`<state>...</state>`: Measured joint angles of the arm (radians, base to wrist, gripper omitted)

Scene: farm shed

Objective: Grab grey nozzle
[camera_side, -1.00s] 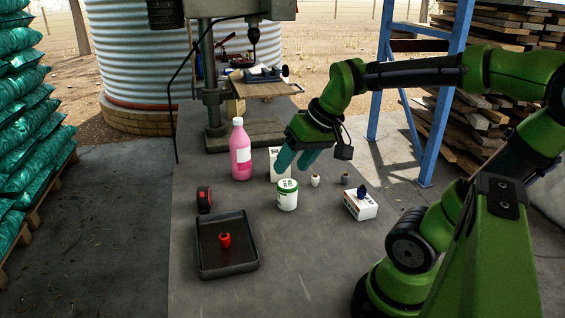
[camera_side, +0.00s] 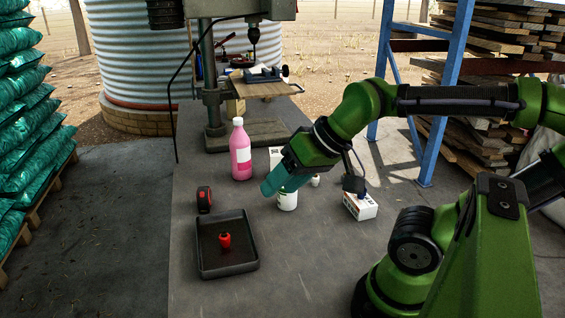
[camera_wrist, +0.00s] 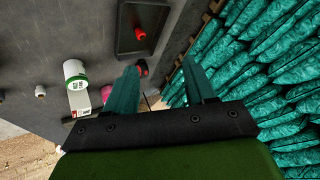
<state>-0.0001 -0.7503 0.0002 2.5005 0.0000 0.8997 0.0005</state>
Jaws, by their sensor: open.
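The grey nozzle (camera_wrist: 2,96) is a small dark grey piece cut by the left edge of the wrist view. In the side view it is hidden behind my wrist. My gripper (camera_side: 269,188) has teal fingers and is open and empty, above the bench by the white jar, to the left of the nozzles. In the wrist view the two fingers of my gripper (camera_wrist: 160,66) are spread apart with nothing between them. A white nozzle (camera_side: 315,181) stands on the bench and also shows in the wrist view (camera_wrist: 40,90), between the grey nozzle and the jar.
A white jar (camera_side: 287,201) with a green label is partly covered by my fingers. A pink bottle (camera_side: 240,152) and white carton (camera_side: 276,154) stand behind. A small box (camera_side: 362,207) lies right. A black tray (camera_side: 228,268) holds a red nozzle (camera_side: 225,241); a tape measure (camera_side: 204,199) is nearby.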

